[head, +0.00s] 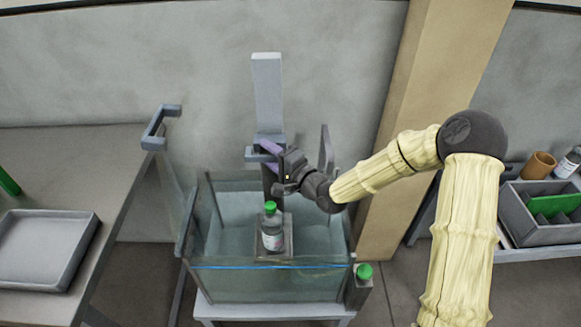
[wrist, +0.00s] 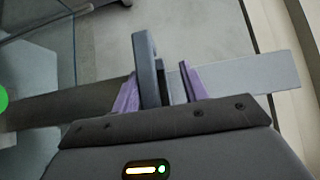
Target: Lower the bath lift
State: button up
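The bath lift has a pale upright post (head: 267,90) behind a glass water tank (head: 215,285). A grey handle (wrist: 148,68) sticks out from the post. A small carrier (head: 288,240) hangs low in the tank and holds an upright bottle (head: 272,235) with a green cap. My gripper (head: 267,154) is at the post, above the tank's rim. In the wrist view its two purple fingers (wrist: 160,88) stand on either side of the handle. A gap shows on the right side, so the gripper looks open around the handle. Contact on the left side is unclear.
A green-capped item (head: 364,272) stands at the tank's front right corner. A table with a grey tray (head: 85,215) is at left. A divided bin (head: 515,215), a brown cup (head: 540,165) and another bottle (head: 568,163) are at right. A tan pillar (head: 425,70) stands behind my arm.

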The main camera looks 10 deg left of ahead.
jog(key=p+v, duration=0.4)
jog(key=v, duration=1.6)
dwell(1.7)
jog(key=shift+w, duration=0.15)
dwell(0.5)
